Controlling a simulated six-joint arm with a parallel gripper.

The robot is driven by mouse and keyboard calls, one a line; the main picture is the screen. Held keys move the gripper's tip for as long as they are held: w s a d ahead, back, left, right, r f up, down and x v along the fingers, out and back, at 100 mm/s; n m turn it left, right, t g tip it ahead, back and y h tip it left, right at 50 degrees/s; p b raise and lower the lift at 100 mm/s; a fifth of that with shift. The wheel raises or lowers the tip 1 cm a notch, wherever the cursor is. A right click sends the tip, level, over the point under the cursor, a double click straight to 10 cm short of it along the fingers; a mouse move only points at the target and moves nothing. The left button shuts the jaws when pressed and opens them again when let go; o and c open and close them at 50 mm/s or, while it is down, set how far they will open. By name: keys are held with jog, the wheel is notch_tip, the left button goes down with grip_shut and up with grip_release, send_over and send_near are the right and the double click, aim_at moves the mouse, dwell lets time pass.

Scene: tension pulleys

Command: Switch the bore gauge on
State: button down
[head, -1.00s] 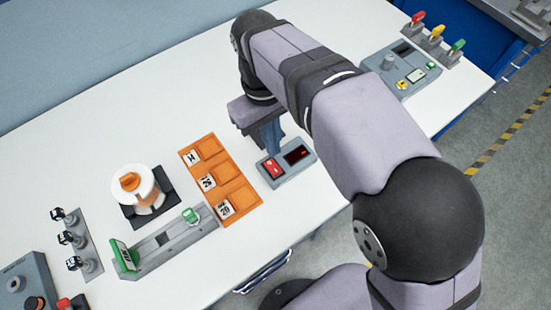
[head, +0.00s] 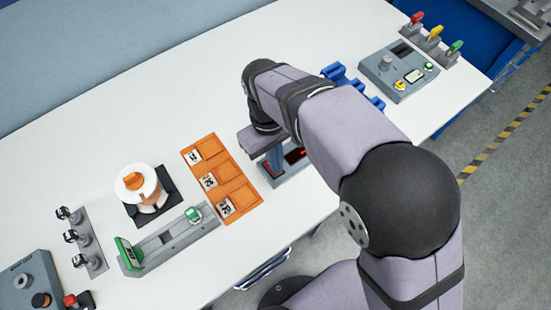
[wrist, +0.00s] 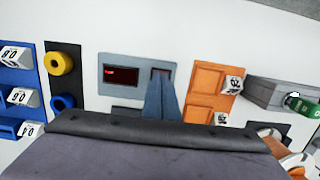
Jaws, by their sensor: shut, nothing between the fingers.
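The bore gauge appears to be the small grey box (head: 290,178) near the table's front edge, right of the orange tray. Its dark display (head: 295,156) shows red; in the wrist view small red characters show at the left of the display (wrist: 121,75). The red switch (head: 267,168) is mostly hidden behind my fingers. My gripper (head: 275,170) is shut and empty, pointing down with its tips at the switch. In the wrist view the shut blue-grey fingers (wrist: 160,78) cover most of the switch; whether they touch or press it I cannot tell.
The orange tray (head: 248,203) with numbered compartments lies close on the left. A grey fixture with green ends (head: 170,238) and a white-orange spool (head: 146,184) are further left. Blue holders (head: 372,100) and a grey control box (head: 398,82) are to the right.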

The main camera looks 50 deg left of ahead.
jog(key=shift+d+f+y+b, duration=0.3)
jog(key=shift+f+y+b, duration=0.25)
jog(key=shift+b, duration=0.7)
jog(key=shift+d+f+y+b, duration=0.15)
jog(key=shift+d+y+b, duration=0.3)
jog(key=shift+b, duration=0.45)
jog(key=shift+d+f, duration=0.1)
jog(key=shift+p, duration=0.3)
jog(key=shift+s+a+r+p, duration=0.1)
jog(key=shift+a+r+p, duration=0.2)
jog(key=shift+a+p, duration=0.25)
jog(key=shift+a, duration=0.15)
